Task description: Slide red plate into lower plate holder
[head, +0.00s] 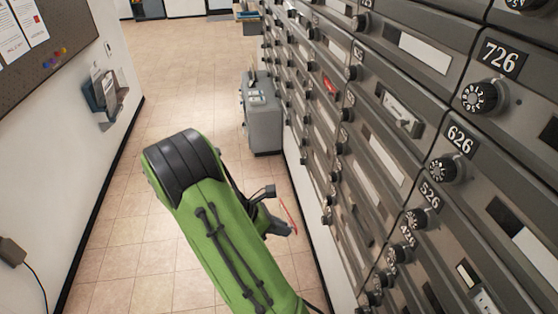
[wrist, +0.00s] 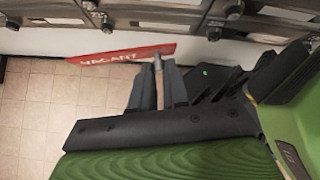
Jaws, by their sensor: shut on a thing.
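The red plate (wrist: 120,55) with white "VACANT" lettering is at the fingertips of my gripper (wrist: 158,66) in the wrist view. My gripper is shut on it, and the plate sticks out mostly to the left of the fingers. In the head view the plate shows as a thin red edge (head: 289,214) beside my gripper (head: 284,226). They are apart from the mailbox wall, low and to its left. Pale label strips (head: 424,50) sit in holders on several mailbox doors. I cannot tell which is the lower plate holder.
The grey mailbox wall (head: 440,95) with protruding dials fills the right side. Another red plate (head: 330,84) is on a farther door. A grey box (head: 262,115) stands against the wall ahead. The tiled floor (head: 180,85) on the left is clear.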

